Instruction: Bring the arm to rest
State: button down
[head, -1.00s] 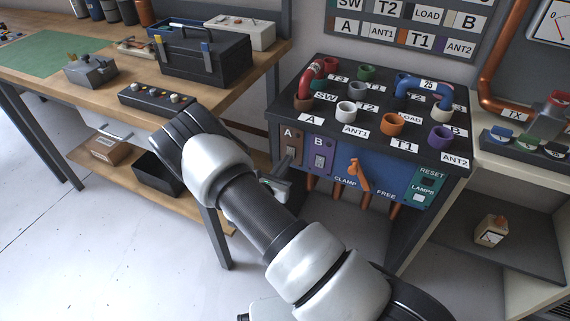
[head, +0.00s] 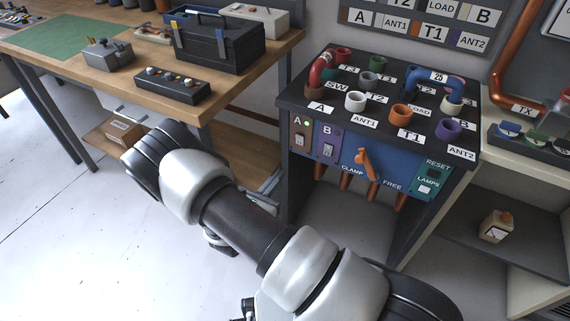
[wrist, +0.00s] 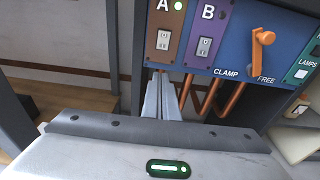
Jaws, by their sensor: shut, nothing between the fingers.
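My arm reaches across the lower middle of the head view, bent in front of the workbench and the console. My gripper (wrist: 161,80) shows in the wrist view with its two fingers together and nothing between them. The fingers point toward the console front (wrist: 228,60), below switch A (wrist: 163,40), and appear apart from it. In the head view the gripper is mostly hidden behind my arm. The console (head: 375,165) carries switches A and B, an orange clamp lever (head: 366,164) and a green lamp (head: 307,123) lit beside A.
The workbench (head: 100,62) at left holds a black toolbox (head: 218,45) and a switch box (head: 172,84). Its lower shelf holds a cardboard box (head: 122,131). Colored sockets and two curved links sit on the console top. A shelf unit (head: 470,240) stands at right. Floor at lower left is clear.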

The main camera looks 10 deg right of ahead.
jog(key=shift+f+v, duration=0.2)
jog(key=shift+v, duration=0.65)
jog(key=s+d+r+m+g, duration=0.4)
jog(key=d+r+m, duration=0.15)
jog(key=r, duration=0.25)
jog(key=s+d+r+m+g, duration=0.4)
jog(key=r+m, duration=0.3)
jog(key=r, duration=0.1)
jog(key=s+d+r+m+g, duration=0.4)
jog(key=r+m, duration=0.2)
jog(key=r, duration=0.1)
jog(key=s+a+r+m+t+y, duration=0.45)
jog(key=s+r+m+y, duration=0.55)
jog(key=s+r, duration=0.3)
notch_tip(320, 180, up, 23)
jog(key=a+p, duration=0.1)
jog(key=p, duration=2.1)
jog(key=shift+f, duration=0.2)
